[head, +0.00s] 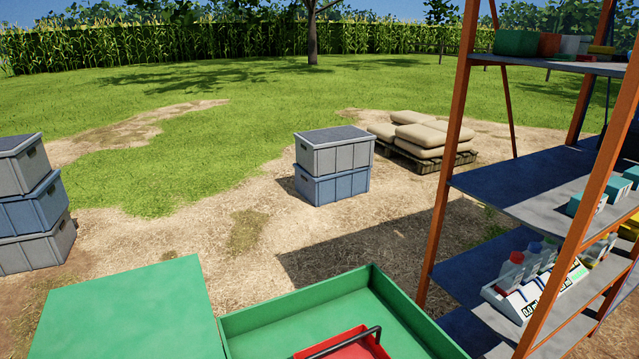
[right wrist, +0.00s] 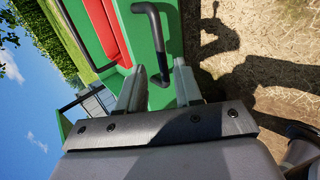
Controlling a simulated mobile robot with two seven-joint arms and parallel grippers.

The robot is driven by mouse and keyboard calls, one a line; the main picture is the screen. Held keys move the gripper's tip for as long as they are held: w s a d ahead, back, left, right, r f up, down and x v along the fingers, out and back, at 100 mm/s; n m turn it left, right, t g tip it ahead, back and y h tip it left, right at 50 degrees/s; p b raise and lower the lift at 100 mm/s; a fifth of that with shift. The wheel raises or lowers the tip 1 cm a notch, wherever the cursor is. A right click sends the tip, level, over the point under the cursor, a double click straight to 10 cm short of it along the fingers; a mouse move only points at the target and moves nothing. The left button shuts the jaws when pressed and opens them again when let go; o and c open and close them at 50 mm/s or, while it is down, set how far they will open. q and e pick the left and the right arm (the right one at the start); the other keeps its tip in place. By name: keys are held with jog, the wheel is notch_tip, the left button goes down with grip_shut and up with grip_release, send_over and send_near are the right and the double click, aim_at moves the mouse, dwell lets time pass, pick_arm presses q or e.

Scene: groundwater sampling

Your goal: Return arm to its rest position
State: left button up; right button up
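My right gripper (right wrist: 158,80) shows in the right wrist view with its two grey fingers spread apart and nothing clasped. A black bar handle (right wrist: 157,45) shows just past the fingertips, its lower end lined up with the gap between them; I cannot tell the exact distance. Neither gripper shows in the head view.
The green tray (head: 300,300) adjoins a flat green surface (head: 130,310). An orange-post shelf (head: 535,185) with a sample rack (head: 535,290) stands close at right. Stacked crates (head: 335,160) and sacks on a pallet (head: 420,138) are farther off. More crates (head: 30,205) stand at left.

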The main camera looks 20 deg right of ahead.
jog(key=s+a+r+m, duration=0.1)
jog(key=a+r+m, duration=0.5)
jog(key=r+m, duration=0.2)
jog(key=s+a+r+m+y+p, duration=0.1)
jog(key=a+r+m, duration=0.5)
jog(key=r+m, duration=0.3)
jog(key=shift+s+a+r+t, duration=0.2)
jog(key=shift+a+r+t, duration=0.05)
jog(key=shift+a+t, duration=0.15)
